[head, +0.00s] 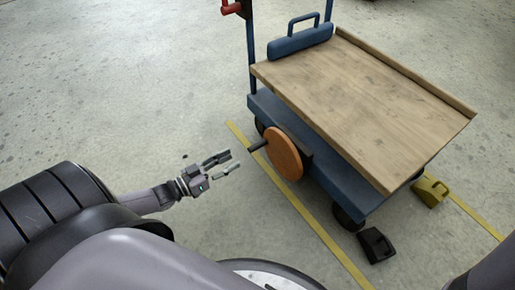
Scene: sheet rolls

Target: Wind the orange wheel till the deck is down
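The orange wheel (284,154) is mounted on the near side of the blue cart, with a dark crank handle (257,146) sticking out toward the left. The wooden deck (365,100) sits on top of the cart, a short way above the blue lower frame (330,172). My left gripper (229,163) is open and empty, left of the wheel and just short of the handle, apart from both. My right gripper is not in view.
A blue toolbox (300,42) stands at the deck's far left end, by blue posts with a red part (232,8). A black chock (376,246) and a yellow chock (430,191) lie on the floor near the cart. Yellow lines (318,230) mark the floor. The left floor is clear.

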